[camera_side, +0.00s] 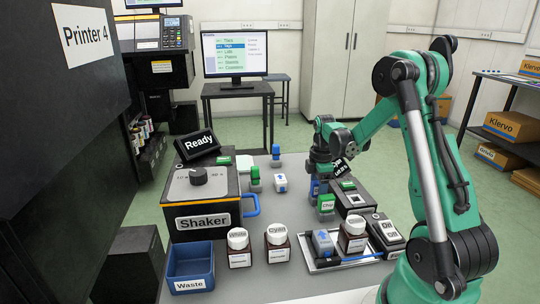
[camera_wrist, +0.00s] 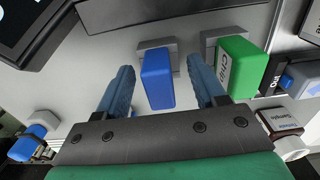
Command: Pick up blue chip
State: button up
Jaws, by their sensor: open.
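The blue chip (camera_wrist: 157,82) stands in a grey holder between my two blue fingers in the wrist view, with a gap on each side. My gripper (camera_wrist: 163,72) is open and holds nothing. A green chip (camera_wrist: 236,66) with a white label stands just right of the right finger in its own grey holder. In the side view my gripper (camera_side: 318,184) points down beside the green chip (camera_side: 326,203), and I cannot tell the blue chip from the blue fingers there.
The shaker (camera_side: 202,200) stands at the left, with a blue Waste bin (camera_side: 190,252) in front. White-capped bottles (camera_side: 239,250) and (camera_side: 277,244) stand at the front, and a tray (camera_side: 318,267) carries another bottle. Other small pieces (camera_side: 255,180) stand behind on the table.

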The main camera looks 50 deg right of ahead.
jog(key=shift+c, duration=0.2)
grip_shut()
jog(key=shift+r, duration=0.1)
notch_tip(320, 180, up, 23)
dwell(0.9)
